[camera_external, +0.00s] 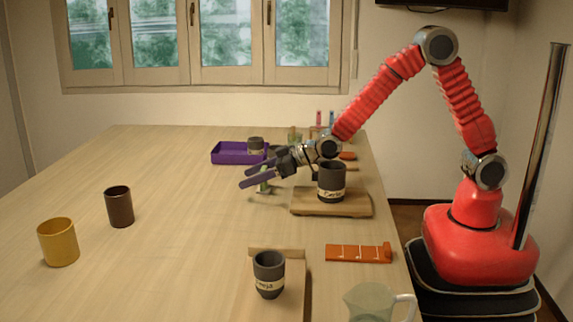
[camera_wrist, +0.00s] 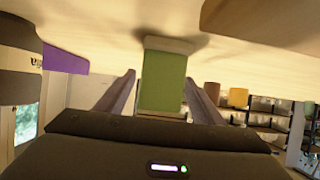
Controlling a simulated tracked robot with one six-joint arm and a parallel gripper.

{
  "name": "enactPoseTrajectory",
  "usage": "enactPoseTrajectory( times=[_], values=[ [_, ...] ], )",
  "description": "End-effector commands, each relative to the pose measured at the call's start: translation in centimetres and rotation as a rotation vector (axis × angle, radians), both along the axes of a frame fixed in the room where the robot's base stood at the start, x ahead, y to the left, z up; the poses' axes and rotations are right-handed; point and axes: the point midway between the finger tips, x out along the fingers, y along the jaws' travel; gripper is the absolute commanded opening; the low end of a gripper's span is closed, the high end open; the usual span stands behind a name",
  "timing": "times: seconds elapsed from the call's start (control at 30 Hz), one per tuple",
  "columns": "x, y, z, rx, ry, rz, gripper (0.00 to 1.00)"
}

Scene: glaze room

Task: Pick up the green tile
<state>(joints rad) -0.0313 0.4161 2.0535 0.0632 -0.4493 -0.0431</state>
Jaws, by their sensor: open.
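The green tile (camera_external: 264,179) stands upright on the table, partly hidden by my gripper in the external view. In the wrist view, whose picture is upside down, the green tile (camera_wrist: 163,80) is a green block with pale ends, centred between my fingers. My gripper (camera_external: 243,179) is open and held low and nearly level, its dark fingers pointing left past the tile. In the wrist view a finger shows on each side of the tile, with a gap on both sides.
A labelled dark cup (camera_external: 331,182) stands on a wooden board (camera_external: 305,209) close to my wrist. A purple tray (camera_external: 228,158) with a dark cup (camera_external: 256,146) lies behind my gripper. A brown cup (camera_external: 119,206) and yellow cup (camera_external: 58,242) stand left. The table between is clear.

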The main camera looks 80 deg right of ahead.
Motion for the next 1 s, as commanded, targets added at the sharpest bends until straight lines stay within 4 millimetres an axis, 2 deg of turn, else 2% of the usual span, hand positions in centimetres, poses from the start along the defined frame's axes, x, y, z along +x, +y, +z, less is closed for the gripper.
enactPoseTrajectory(
  times=[0.3, 0.9, 1.0],
  values=[
    [-0.02, 0.01, 0.0, 0.0, 0.0, 0.0, 0.61],
    [-0.03, 0.01, 0.0, 0.0, 0.0, 0.0, 0.19],
    [-0.01, 0.01, 0.04, 0.0, -0.001, 0.0, 0.15]
  ],
)
